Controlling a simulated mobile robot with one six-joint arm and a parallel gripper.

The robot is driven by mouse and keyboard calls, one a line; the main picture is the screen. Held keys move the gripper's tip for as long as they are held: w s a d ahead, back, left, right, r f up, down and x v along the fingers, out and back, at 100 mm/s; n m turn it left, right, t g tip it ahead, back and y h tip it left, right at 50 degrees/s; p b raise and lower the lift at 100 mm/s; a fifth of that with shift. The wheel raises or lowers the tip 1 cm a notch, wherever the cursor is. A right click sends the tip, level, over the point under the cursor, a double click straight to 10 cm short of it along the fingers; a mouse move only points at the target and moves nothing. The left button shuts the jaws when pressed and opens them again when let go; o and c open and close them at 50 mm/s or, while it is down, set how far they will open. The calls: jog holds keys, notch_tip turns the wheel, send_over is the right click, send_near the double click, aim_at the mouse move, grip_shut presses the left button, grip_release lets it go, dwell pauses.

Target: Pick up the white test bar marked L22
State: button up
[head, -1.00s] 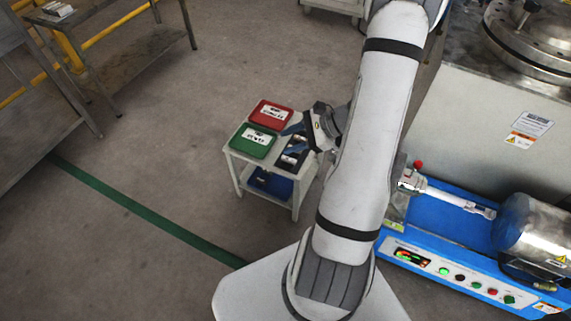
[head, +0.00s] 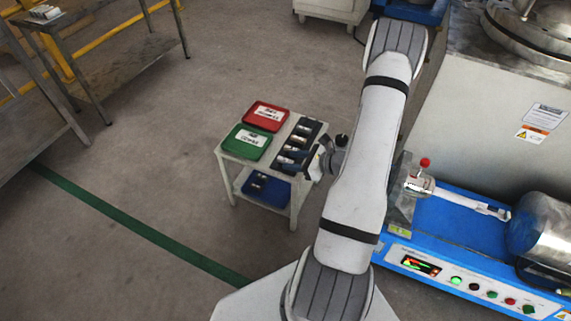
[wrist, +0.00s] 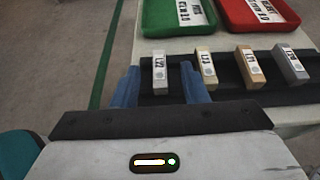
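The white test bar marked L22 (wrist: 159,75) stands in a black rack (wrist: 225,79) in the wrist view, the leftmost bar of a row. My gripper (wrist: 162,84) is open, with one blue finger on each side of this bar and a visible gap on both sides. The bar's lower part is partly hidden behind the gripper body. In the head view, my gripper (head: 300,162) is at the right side of the small trolley, by the near end of the rack (head: 311,128). The bar labels are too small to read there.
Tan and grey bars (wrist: 251,66) stand to the right of L22 in the same rack. A green tray (head: 246,142) and a red tray (head: 266,115) share the trolley top (head: 230,157). A blue bin (head: 266,189) is on its lower shelf. A blue machine (head: 455,240) is at the right.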

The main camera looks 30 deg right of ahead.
jog(key=shift+w+a+f, duration=0.2)
jog(key=shift+w+a, duration=0.1)
jog(key=shift+w, duration=0.05)
grip_shut()
